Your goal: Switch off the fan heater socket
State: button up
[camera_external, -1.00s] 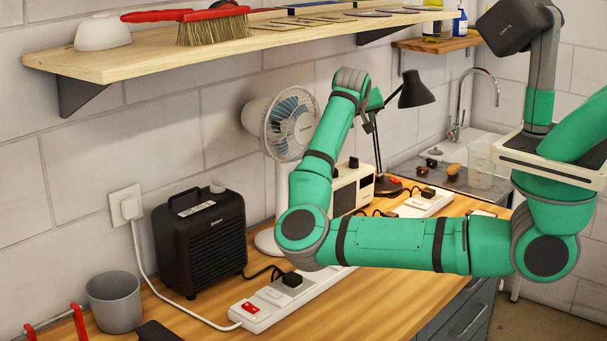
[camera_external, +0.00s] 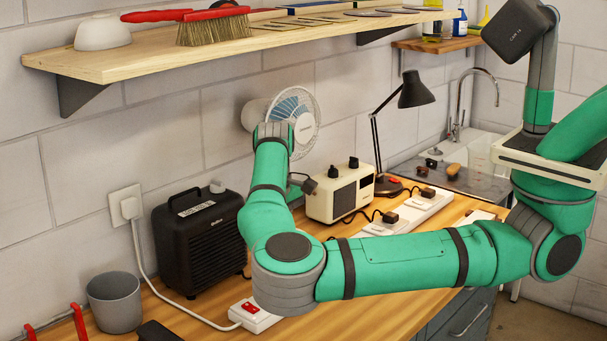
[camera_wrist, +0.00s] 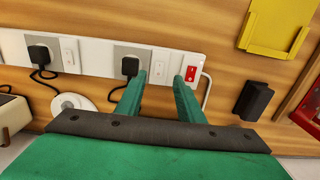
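A white power strip (camera_wrist: 88,58) lies along the bench in the wrist view. It bears two black plugs, a left one (camera_wrist: 40,52) and a right one (camera_wrist: 130,65), with white rockers beside them and a red switch (camera_wrist: 191,73) at its right end. My gripper (camera_wrist: 159,80) is open and empty, its fingertips apart on either side of the white rocker (camera_wrist: 160,62) right of the right plug. Contact cannot be told. The black fan heater (camera_external: 200,238) stands against the wall in the external view, where my arm hides most of this strip and my fingers.
A fan (camera_external: 292,118), a cream box with knobs (camera_external: 342,192) and a black lamp (camera_external: 414,92) stand behind. In the wrist view, a yellow tray (camera_wrist: 270,27) and a black block (camera_wrist: 253,101) lie right of the strip.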

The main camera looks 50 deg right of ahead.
notch_tip(320, 180, down, 9)
jog(key=shift+r, duration=0.2)
dwell(0.3)
